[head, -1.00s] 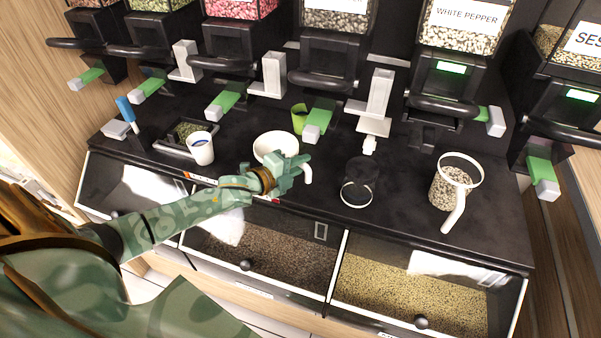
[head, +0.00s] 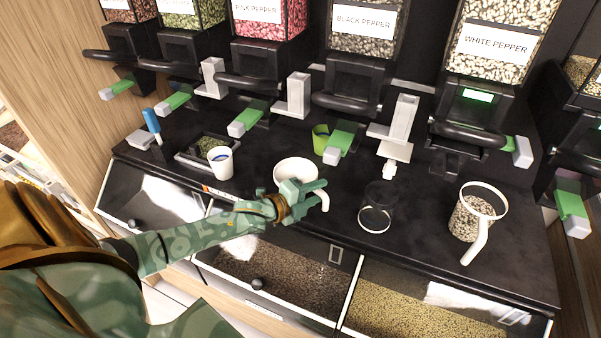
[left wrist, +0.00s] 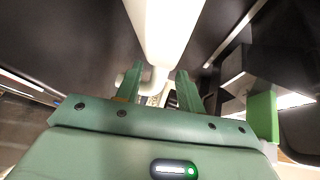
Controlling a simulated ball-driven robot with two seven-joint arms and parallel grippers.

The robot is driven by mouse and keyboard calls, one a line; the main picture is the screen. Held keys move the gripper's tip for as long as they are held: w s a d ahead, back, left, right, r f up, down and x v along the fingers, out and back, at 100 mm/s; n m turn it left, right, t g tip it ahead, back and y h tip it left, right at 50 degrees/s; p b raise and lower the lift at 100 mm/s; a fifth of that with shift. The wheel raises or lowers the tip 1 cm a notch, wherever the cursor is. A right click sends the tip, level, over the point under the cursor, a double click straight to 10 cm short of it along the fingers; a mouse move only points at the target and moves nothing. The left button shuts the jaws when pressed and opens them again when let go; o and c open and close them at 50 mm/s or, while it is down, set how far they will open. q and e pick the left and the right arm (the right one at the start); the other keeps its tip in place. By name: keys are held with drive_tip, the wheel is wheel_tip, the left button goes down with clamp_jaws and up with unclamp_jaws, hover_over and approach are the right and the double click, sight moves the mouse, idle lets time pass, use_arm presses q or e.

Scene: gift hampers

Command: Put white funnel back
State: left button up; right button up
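The white funnel (head: 296,170), a round white bowl with a curved handle, sits on the black counter (head: 340,240) near its front edge. My left gripper (head: 303,190) is at its front side, by the handle, and partly hides it. In the left wrist view a white part, likely the handle (left wrist: 163,35), runs down toward the space between the fingertips (left wrist: 158,75). The fingers stand apart with gaps beside the white part, so the gripper looks open. Contact cannot be told. My right gripper is not in view.
A jar with a white-handled rim (head: 478,217) holding pale peppercorns stands at right, with an empty dark jar (head: 377,207) left of it. A white cup (head: 221,163), a lime cup (head: 320,140) and a blue-handled tool (head: 151,122) are nearby. Pepper dispensers (head: 352,85) line the back.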

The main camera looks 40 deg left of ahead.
use_arm(q)
drive_tip(key=p+v, duration=0.2)
drive_tip(key=v, duration=0.9)
